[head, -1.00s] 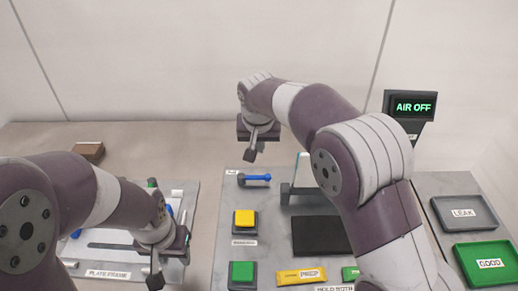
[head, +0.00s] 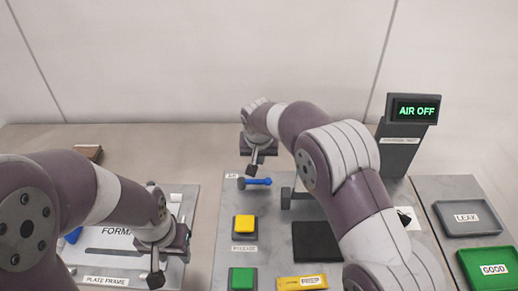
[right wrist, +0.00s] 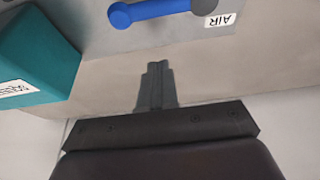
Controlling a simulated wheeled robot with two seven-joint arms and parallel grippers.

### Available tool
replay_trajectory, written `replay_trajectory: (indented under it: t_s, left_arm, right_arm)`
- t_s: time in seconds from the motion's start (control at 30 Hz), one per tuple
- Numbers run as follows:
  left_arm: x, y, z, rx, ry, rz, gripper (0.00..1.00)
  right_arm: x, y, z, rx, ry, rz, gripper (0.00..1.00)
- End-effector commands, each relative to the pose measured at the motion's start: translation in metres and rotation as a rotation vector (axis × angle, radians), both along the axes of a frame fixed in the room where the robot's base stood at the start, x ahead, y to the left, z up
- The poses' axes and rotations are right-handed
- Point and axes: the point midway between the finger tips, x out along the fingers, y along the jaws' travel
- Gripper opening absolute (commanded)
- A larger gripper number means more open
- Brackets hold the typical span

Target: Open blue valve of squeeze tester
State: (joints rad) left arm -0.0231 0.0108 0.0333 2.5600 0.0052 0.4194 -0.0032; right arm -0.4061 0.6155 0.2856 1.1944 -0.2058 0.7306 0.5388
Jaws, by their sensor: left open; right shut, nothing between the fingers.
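The blue valve (head: 258,182) is a short blue lever on the grey tester panel, beside a label reading AIR. It lies roughly left to right in the head view. It also shows at the top of the right wrist view (right wrist: 152,12), next to its grey pivot. My right gripper (head: 252,170) is shut and empty, just above and behind the lever. In the right wrist view its closed fingers (right wrist: 157,85) are apart from the lever. My left gripper (head: 156,277) is open over the plate frame area at the left. The display (head: 414,108) reads AIR OFF.
A yellow button (head: 244,225) and a green button (head: 242,278) stand in front of the valve. A dark pad (head: 318,242) lies to their right. A teal block (right wrist: 38,55) is near the right gripper. Grey LEAK (head: 468,219) and green GOOD (head: 487,267) trays are at right.

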Motion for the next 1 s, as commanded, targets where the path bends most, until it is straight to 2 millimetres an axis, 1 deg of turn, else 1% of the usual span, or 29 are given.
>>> replay_trajectory:
  t_s: [0.03,0.07,0.1,0.2,0.3,0.4,0.77,1.0]
  left_arm:
    - [0.0,0.0,0.0,0.0,0.0,0.0,0.43]
    - [0.0,0.0,0.0,0.0,0.0,0.0,0.43]
    - [0.0,0.0,0.0,0.0,0.0,0.0,0.43]
    - [0.0,0.0,0.0,0.0,0.0,0.0,0.43]
    - [0.0,0.0,0.0,0.0,0.0,0.0,0.43]
    - [0.0,0.0,0.0,0.0,0.0,0.0,0.43]
    - [0.0,0.0,0.0,0.0,0.0,0.0,0.43]
    - [0.0,0.0,0.005,0.0,0.0,0.0,0.43]
  right_arm:
    - [0.003,0.0,-0.01,-0.001,0.002,0.0,0.0]
    - [0.001,0.0,-0.011,0.0,0.0,0.001,0.0]
    - [-0.008,0.0,-0.011,-0.001,0.0,0.003,0.0]
    - [-0.022,0.0,-0.014,0.0,0.0,0.003,0.0]
    - [-0.031,0.0,-0.016,-0.001,-0.001,0.002,0.0]
    - [-0.035,0.0,-0.017,-0.001,-0.001,0.002,0.0]
    - [-0.036,0.0,-0.017,0.0,0.0,0.001,0.0]
    - [-0.027,-0.003,-0.016,0.0,0.0,0.009,0.0]
